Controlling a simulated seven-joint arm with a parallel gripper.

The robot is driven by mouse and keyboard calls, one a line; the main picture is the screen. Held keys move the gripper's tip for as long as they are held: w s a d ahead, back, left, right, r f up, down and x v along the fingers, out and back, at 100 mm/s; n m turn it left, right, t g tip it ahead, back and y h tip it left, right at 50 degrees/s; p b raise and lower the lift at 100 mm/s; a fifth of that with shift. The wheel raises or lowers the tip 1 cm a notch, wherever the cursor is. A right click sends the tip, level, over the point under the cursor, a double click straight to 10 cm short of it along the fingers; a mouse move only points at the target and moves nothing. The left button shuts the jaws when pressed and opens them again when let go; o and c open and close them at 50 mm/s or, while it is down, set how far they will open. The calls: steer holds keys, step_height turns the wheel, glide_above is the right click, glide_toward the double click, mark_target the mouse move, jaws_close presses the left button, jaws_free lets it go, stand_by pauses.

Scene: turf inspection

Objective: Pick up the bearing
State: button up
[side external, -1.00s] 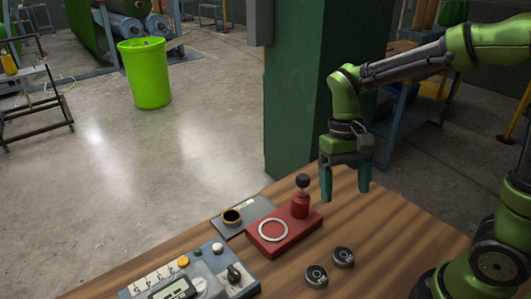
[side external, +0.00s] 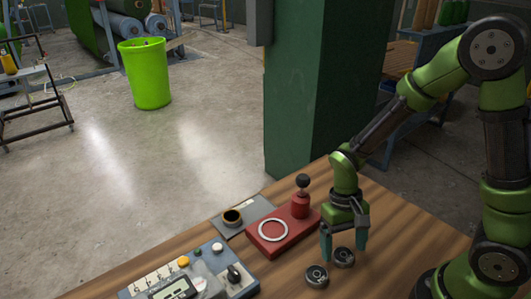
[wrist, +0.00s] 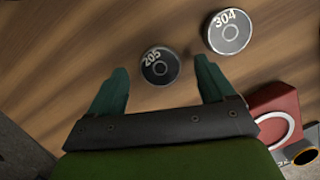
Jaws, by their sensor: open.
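Two dark round bearings with metal rims lie flat on the wooden table. The one marked 205 (wrist: 160,66) is between my open fingers in the wrist view, and it appears to be the farther bearing (side external: 343,258) in the side view. The one marked 304 (wrist: 229,32) lies to the right of my fingers in the wrist view, and it appears to be the nearer-left bearing (side external: 316,276) in the side view. My gripper (side external: 344,253) points down over the farther bearing, open and empty. I cannot tell if the fingers touch the table.
A red press-like block (side external: 283,236) with a pale ring and black knob stands close behind the bearings. A grey plate (side external: 229,230) with a dark cup is beyond it. A grey control box (side external: 216,262) sits left. A green pillar (side external: 295,120) rises behind the table.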

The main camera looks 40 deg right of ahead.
steer(key=shift+s+a+f, duration=0.1)
steer(key=shift+s+f, duration=0.05)
steer(key=shift+f, duration=0.55)
steer(key=c, duration=1.3)
